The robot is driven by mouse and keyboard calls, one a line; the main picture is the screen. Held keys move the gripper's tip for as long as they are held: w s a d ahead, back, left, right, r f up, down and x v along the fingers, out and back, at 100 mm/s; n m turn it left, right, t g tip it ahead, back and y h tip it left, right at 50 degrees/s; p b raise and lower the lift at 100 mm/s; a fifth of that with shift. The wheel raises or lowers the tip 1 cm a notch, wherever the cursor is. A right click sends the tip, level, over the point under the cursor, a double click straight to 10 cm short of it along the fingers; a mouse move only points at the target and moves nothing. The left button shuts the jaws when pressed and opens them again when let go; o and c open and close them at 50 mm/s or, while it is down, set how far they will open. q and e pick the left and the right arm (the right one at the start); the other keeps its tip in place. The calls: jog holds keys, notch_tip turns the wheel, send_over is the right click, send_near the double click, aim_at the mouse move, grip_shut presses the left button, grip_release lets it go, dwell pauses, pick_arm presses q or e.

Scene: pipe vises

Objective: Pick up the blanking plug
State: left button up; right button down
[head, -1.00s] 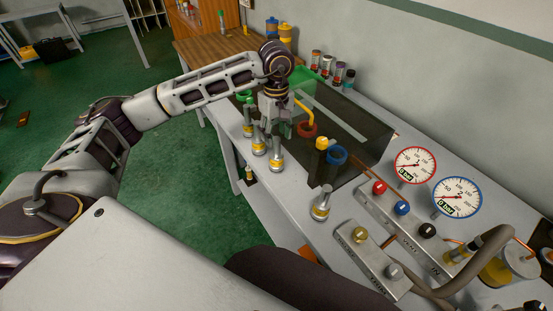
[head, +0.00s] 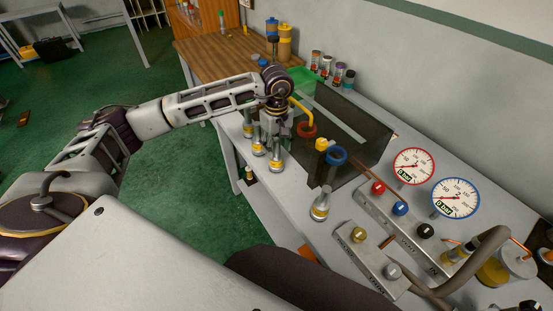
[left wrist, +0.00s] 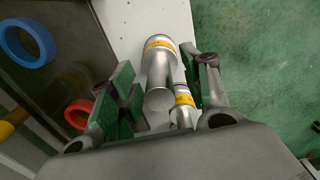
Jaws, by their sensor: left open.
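Several silver plug-like cylinders with yellow bands stand upright along the bench's near edge; which one is the blanking plug I cannot tell for sure. The nearest of the back group (head: 276,156) stands just below my left gripper (head: 273,136) in the head view. Another one (head: 320,204) stands alone nearer the front. In the left wrist view my left gripper (left wrist: 165,97) is open, with a silver cylinder (left wrist: 158,72) between its green-padded fingers and a smaller-looking one (left wrist: 183,106) close beside it. Neither is gripped. My right gripper is out of view.
A dark-walled tank (head: 365,135) with a red ring (head: 307,131) and blue ring (head: 337,155) lies beside the gripper. Two gauges (head: 414,166) and valve blocks (head: 368,262) are to the right. Green floor lies left of the bench.

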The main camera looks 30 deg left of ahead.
pick_arm(q)
jog(key=shift+f, duration=1)
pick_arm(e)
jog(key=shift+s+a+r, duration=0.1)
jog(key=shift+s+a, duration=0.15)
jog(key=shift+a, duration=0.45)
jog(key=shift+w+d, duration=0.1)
